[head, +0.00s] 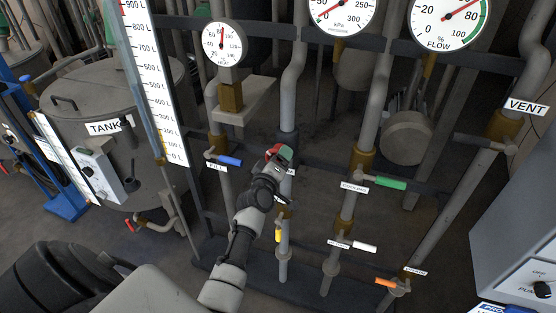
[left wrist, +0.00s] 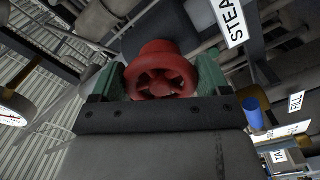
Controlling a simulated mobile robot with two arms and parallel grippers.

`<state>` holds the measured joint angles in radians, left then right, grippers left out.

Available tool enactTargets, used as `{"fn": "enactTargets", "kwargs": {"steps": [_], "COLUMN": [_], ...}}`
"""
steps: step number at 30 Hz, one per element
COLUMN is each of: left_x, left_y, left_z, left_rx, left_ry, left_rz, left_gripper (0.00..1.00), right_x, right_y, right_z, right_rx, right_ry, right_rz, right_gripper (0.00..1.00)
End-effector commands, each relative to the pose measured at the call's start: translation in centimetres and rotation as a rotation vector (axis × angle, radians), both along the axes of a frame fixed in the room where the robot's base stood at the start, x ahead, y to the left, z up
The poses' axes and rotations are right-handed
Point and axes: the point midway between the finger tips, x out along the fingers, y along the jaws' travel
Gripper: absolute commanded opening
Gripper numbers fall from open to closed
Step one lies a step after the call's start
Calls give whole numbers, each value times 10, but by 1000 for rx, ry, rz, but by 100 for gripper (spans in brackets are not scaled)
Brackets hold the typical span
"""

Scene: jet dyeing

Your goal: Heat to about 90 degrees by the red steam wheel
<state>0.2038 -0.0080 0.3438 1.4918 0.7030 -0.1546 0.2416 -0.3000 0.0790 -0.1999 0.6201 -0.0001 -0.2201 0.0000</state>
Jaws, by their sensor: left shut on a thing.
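The red steam wheel (left wrist: 161,72) sits between the green finger pads of my left gripper (left wrist: 163,82) in the left wrist view. The fingers are shut on its sides, and a STEAM label (left wrist: 232,20) is beside it. In the head view my left gripper (head: 278,156) reaches up to the pipe, and only a little red of the wheel (head: 272,151) shows. A round temperature-like gauge (head: 223,44) is above and to the left; its red needle points about straight up, its small numbers hard to read. My right gripper is out of view.
A blue FILL handle (head: 229,161) is left of the wheel. A green handle (head: 390,183), yellow handle (head: 278,236), white handle (head: 364,247) and orange handle (head: 385,282) are on nearby pipes. The tank (head: 105,85) stands left, a control box (head: 515,240) right.

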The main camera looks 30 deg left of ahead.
Motion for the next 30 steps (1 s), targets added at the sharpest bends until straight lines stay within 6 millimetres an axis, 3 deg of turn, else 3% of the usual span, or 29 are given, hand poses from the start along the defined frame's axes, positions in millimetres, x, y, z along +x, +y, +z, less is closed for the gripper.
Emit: {"fn": "enactTargets", "kwargs": {"steps": [22, 23, 24, 27, 30], "left_x": [0, 0, 0, 0, 0], "left_y": [0, 0, 0, 0, 0], "left_z": [0, 0, 0, 0, 0], "left_rx": [-92, -92, -91, -91, -90], "left_ry": [-21, -21, -21, -21, -22], "left_rz": [1, 1, 1, 1, 0], "left_gripper": [53, 80, 86, 100, 100], "right_x": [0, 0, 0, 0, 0], "right_y": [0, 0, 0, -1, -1], "right_z": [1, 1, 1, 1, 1], "right_rx": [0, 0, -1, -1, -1], "right_ry": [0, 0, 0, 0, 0], "right_rz": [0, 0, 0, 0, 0], "right_gripper": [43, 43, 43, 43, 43]}}
